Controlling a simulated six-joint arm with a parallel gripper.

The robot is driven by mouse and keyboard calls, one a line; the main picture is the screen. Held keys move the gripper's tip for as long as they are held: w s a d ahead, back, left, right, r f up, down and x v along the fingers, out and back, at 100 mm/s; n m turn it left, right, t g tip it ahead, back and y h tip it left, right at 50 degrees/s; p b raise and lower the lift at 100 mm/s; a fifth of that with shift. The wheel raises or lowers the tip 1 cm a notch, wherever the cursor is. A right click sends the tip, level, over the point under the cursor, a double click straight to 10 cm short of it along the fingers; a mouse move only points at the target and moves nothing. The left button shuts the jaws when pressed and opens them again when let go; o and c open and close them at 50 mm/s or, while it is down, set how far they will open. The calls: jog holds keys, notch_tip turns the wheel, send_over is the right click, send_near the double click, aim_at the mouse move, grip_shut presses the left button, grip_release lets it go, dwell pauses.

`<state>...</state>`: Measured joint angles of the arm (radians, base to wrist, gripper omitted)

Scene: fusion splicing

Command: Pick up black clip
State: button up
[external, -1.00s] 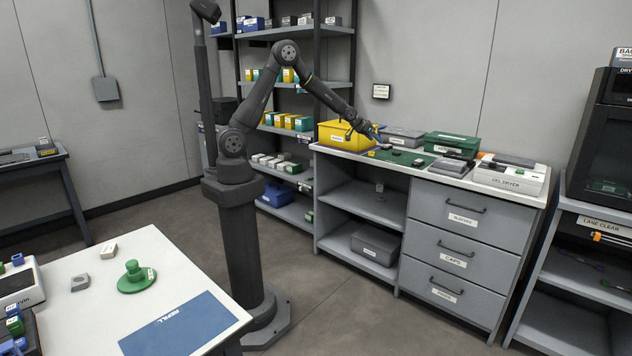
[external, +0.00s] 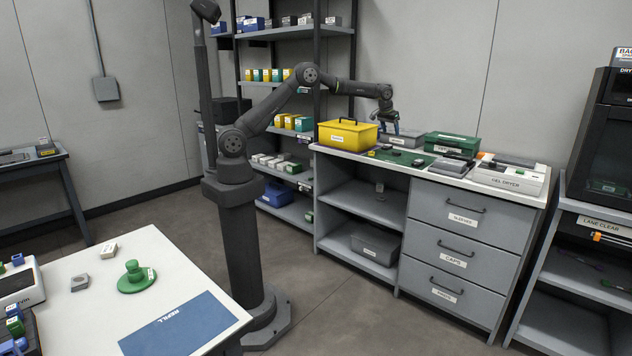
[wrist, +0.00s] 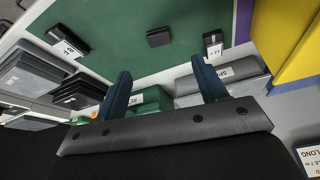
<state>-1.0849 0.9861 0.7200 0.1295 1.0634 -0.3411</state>
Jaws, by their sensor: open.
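A green mat (external: 376,156) on the grey bench holds small black items, and it fills the top of the wrist view (wrist: 125,25). There I see a plain black block (wrist: 158,37), a black piece with a white label at left (wrist: 68,38) and another labelled black piece at right (wrist: 213,42). I cannot tell which is the black clip. In the external view the black pieces (external: 418,162) are tiny. My gripper (external: 391,129) is above the back of the bench, apart from the mat; its blue fingers (wrist: 162,68) are open with nothing held.
A yellow box (external: 347,135) stands left of the mat. A grey case (external: 402,140) is behind it, near my gripper.

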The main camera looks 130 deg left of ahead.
send_near(396, 152)
notch_tip(396, 152, down, 3)
jog(key=shift+r, duration=0.1)
jog(key=shift+w+a+x, duration=0.1)
jog(key=shift+a+x, duration=0.05)
jog(key=shift+x, duration=1.2)
jog(key=shift+w+a+x, duration=0.1)
jog(key=shift+x, duration=1.25)
jog(key=shift+r, duration=0.1)
jog(key=c, duration=1)
